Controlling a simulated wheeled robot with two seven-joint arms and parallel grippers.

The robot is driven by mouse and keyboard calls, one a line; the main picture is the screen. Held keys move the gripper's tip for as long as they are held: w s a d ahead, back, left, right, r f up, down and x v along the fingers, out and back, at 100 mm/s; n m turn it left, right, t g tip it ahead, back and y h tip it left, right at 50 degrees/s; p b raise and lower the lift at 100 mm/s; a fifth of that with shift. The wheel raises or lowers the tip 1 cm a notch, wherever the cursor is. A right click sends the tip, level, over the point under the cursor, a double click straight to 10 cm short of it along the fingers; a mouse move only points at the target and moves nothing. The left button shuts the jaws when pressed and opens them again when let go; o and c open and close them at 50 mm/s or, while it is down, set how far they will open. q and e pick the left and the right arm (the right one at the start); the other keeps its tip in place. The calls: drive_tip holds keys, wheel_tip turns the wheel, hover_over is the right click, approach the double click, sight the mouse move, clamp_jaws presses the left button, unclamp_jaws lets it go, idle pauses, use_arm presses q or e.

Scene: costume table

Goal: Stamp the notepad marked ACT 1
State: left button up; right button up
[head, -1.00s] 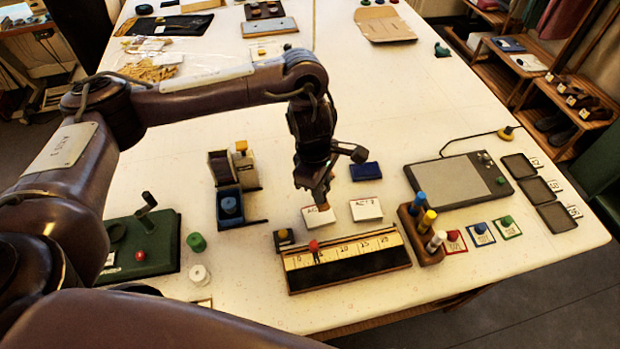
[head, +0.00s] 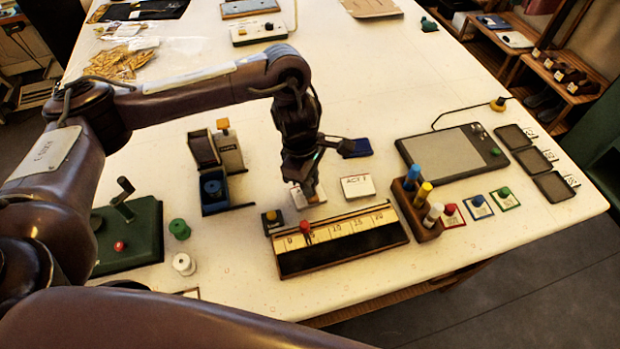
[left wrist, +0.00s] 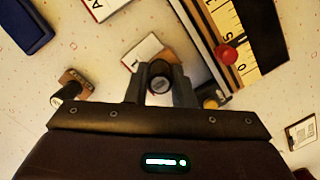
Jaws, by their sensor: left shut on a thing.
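Two white notepads lie behind the ruler. The left notepad (head: 316,199) is partly covered by my left gripper (head: 308,190), so its marking is hidden. The right notepad (head: 358,187) lies clear and reads "ACT", but its number is too blurred to be sure of. In the left wrist view, my left gripper (left wrist: 160,86) is shut on a dark, round-ended stamp handle (left wrist: 160,79). The left notepad (left wrist: 143,52) shows just beyond the fingers. I cannot tell whether the stamp touches it. My right gripper is out of view.
A ruler board (head: 340,245) with a red knob lies just in front of the notepads. A blue pad (head: 357,148) lies behind them. A pen block (head: 420,210) stands to the right, and a small yellow-knobbed block (head: 271,218) to the left.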

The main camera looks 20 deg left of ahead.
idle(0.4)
use_arm(q)
drive_tip(key=shift+f+b, duration=0.55)
drive_tip(key=shift+b, duration=0.05)
idle(1.6)
drive_tip(key=shift+r+p, duration=0.75)
drive_tip(key=shift+r, duration=0.15)
wheel_tip(320, 180, up, 5)
drive_tip(key=p, duration=0.4)
drive_tip(key=shift+r, duration=0.2)
